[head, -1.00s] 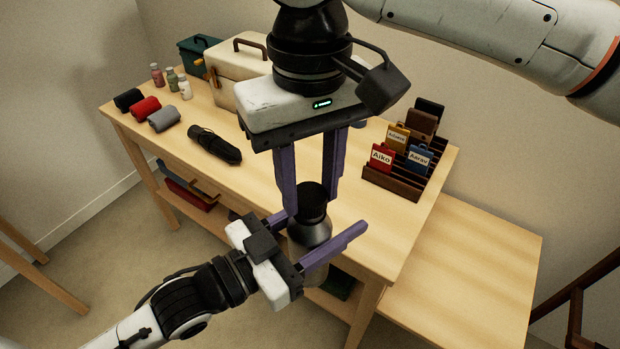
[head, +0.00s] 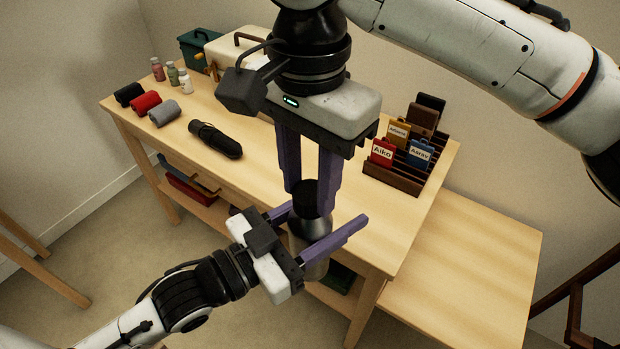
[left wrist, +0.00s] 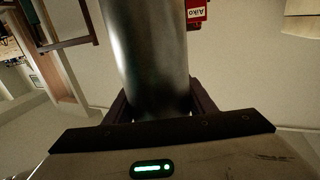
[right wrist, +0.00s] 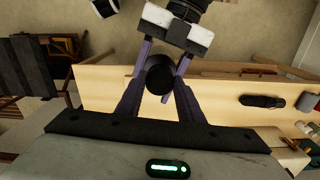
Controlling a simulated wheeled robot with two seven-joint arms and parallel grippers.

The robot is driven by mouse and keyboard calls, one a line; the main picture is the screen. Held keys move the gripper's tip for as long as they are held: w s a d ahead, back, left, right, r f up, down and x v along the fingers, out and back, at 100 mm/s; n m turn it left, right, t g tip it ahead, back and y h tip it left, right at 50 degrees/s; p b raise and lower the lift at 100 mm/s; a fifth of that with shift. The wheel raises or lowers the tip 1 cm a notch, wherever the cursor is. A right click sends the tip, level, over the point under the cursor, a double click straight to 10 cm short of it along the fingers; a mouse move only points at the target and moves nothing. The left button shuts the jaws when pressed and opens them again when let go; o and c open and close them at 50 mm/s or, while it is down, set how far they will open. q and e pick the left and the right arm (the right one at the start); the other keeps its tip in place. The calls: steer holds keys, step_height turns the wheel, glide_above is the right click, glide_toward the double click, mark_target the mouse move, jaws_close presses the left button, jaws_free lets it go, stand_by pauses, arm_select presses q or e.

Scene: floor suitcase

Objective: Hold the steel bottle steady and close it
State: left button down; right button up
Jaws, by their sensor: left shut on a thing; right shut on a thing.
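The steel bottle (head: 312,229) stands upright in the air in front of the table, grey with a black cap (head: 312,197) at its top. My left gripper (head: 322,222) comes in from the lower left and is shut around the bottle's body; the left wrist view shows the steel body (left wrist: 148,60) between its fingers. My right gripper (head: 311,190) points down from above and is shut on the black cap. The right wrist view shows the round cap top (right wrist: 173,80) between its fingertips. I cannot tell how tightly the cap sits.
The wooden table (head: 260,180) behind holds a black umbrella (head: 216,140), rolled cloths (head: 146,103), small bottles (head: 172,74), a cream case (head: 232,52) and a rack of tagged cards (head: 393,180). A lower wooden surface (head: 465,270) is at right.

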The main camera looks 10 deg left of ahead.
steer(key=m, duration=0.4)
steer(key=shift+m, duration=0.4)
steer(key=m, duration=0.4)
steer(key=shift+m, duration=0.3)
steer(key=o, duration=1)
steer(key=shift+r, duration=2.25)
steer(key=shift+c, duration=0.4)
